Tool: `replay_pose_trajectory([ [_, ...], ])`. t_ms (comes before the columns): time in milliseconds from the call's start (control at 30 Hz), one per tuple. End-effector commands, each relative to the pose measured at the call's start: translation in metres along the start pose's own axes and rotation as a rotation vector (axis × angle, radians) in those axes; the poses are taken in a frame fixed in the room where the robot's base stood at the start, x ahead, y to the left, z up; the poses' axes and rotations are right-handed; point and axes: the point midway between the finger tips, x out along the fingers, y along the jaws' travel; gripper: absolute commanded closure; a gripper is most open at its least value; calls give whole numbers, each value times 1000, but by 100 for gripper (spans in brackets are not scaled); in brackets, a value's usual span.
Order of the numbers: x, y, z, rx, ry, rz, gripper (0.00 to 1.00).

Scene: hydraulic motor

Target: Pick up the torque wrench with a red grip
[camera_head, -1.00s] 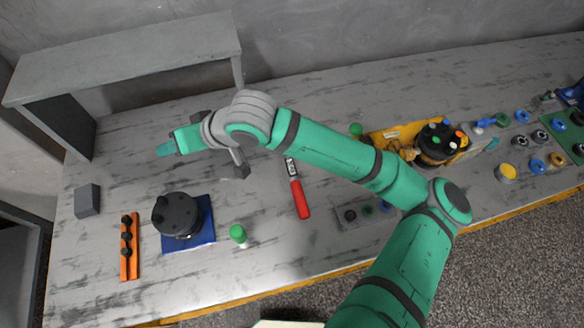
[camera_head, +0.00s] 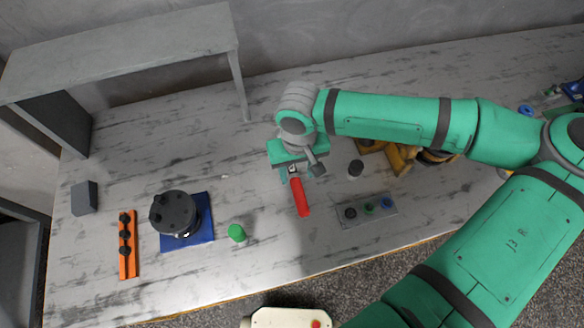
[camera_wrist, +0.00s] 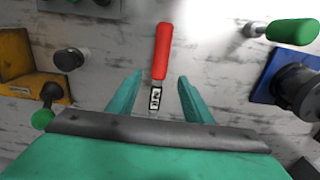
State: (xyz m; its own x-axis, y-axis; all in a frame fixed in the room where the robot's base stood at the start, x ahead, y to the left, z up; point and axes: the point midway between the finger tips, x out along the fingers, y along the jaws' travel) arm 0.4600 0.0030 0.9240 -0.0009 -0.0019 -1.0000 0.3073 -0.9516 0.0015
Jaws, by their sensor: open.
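The torque wrench (camera_head: 300,197) with a red grip lies on the table in the head view, grip toward the front edge. My gripper (camera_head: 288,171) is over its far end and hides that end. In the wrist view the wrench's red grip (camera_wrist: 162,50) points away from my gripper, and its shaft with a small display runs down between the fingers. My gripper (camera_wrist: 158,84) is open, with one green finger on each side of the wrench's line. Neither finger visibly touches it. The wrench's head is hidden behind my gripper.
A green-capped piece (camera_head: 237,233) and a dark round motor part on a blue plate (camera_head: 202,238) are left of the wrench. A grey plate with buttons (camera_head: 352,221) and a dark knob (camera_head: 356,168) are right. An orange rack (camera_head: 128,262) lies far left.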

Motion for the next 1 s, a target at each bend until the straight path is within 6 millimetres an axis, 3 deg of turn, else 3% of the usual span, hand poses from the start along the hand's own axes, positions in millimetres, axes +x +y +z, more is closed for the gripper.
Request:
replay_pose_trajectory([
  [100,16,0,0,0,-1,-1,54],
  [367,33,0,-1,-1,0,0,54],
  [633,68,1,-3,-1,1,0,54],
  [967,75,2,-2,1,2,-2,54],
  [1000,75,2,-2,2,2,-2,61],
])
